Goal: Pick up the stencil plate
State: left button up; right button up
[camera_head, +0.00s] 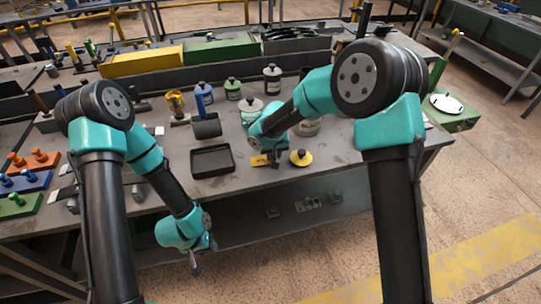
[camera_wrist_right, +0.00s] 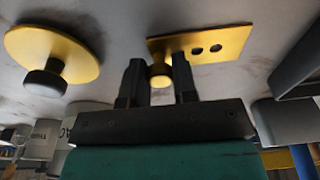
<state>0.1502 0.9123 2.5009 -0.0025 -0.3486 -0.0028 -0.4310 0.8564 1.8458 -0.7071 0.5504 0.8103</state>
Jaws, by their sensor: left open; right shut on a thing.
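The stencil plate (camera_head: 259,160) is a flat yellow rectangle with dark round holes, at the front of the grey table in the head view. In the right wrist view the plate (camera_wrist_right: 230,44) shows two holes and a yellow knob (camera_wrist_right: 160,74). My right gripper (camera_wrist_right: 160,72) is shut on that knob, one finger on each side. In the head view my right gripper (camera_head: 274,158) is partly hidden by its own arm. I cannot tell whether the plate is clear of the table. My left gripper (camera_head: 195,264) is open and empty, low in front of the table edge.
A yellow disc with a black knob (camera_head: 301,157) lies just right of the plate. A black tray (camera_head: 212,172) lies to its left. Lidded jars (camera_head: 251,108) stand behind. Coloured peg blocks (camera_head: 33,160) lie at the far left.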

jog(key=shift+r, duration=1.8)
jog(key=s+r, duration=0.1)
jog(key=s, duration=1.5)
jog(key=shift+r, duration=0.15)
